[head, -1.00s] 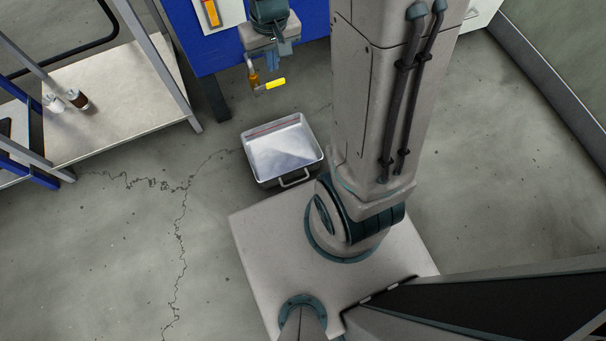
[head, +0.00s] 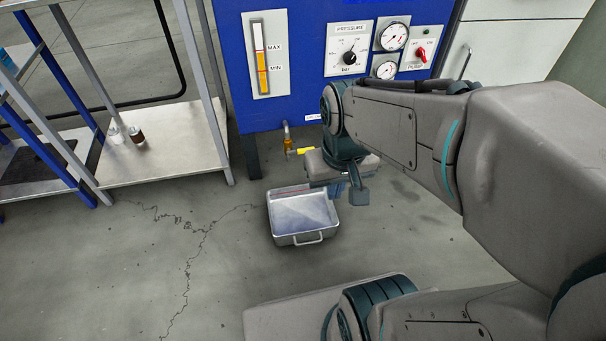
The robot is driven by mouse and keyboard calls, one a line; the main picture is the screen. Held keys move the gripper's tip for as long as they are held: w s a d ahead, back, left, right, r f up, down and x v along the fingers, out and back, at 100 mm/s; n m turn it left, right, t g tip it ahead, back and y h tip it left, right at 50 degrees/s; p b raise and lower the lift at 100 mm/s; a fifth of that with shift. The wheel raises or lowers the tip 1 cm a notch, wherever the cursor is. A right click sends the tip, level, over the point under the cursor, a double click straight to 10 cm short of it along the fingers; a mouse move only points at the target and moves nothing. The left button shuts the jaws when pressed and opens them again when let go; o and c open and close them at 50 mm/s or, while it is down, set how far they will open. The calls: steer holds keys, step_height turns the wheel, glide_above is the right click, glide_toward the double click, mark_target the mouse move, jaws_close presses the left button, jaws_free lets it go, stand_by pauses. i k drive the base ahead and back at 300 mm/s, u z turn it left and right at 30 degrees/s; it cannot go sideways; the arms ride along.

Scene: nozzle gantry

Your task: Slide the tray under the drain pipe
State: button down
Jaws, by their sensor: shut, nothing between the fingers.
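The tray (head: 303,238), a shallow grey metal pan with a handle on its near side, lies on the floor in front of the blue cabinet. Its inside looks empty. The drain pipe (head: 287,133), a short brassy spout with a yellow lever (head: 304,151), comes out low on the cabinet front, above and behind the tray in the picture. I cannot tell whether any of the tray is directly below it. My gripper (head: 357,198) is shut and empty, pointing down close to the tray's right back corner. Contact with the tray cannot be made out.
The blue cabinet (head: 228,60) carries a level gauge (head: 262,68), dials and a red switch (head: 421,54). A metal shelf (head: 180,150) with small bottles (head: 136,135) stands at left. A cabinet leg (head: 252,157) is behind the tray. The floor left of the tray is clear.

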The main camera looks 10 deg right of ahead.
mark_target(298, 214)
steer(key=u, duration=2.65)
steer(key=k, duration=0.65)
steer(key=z, duration=2.1)
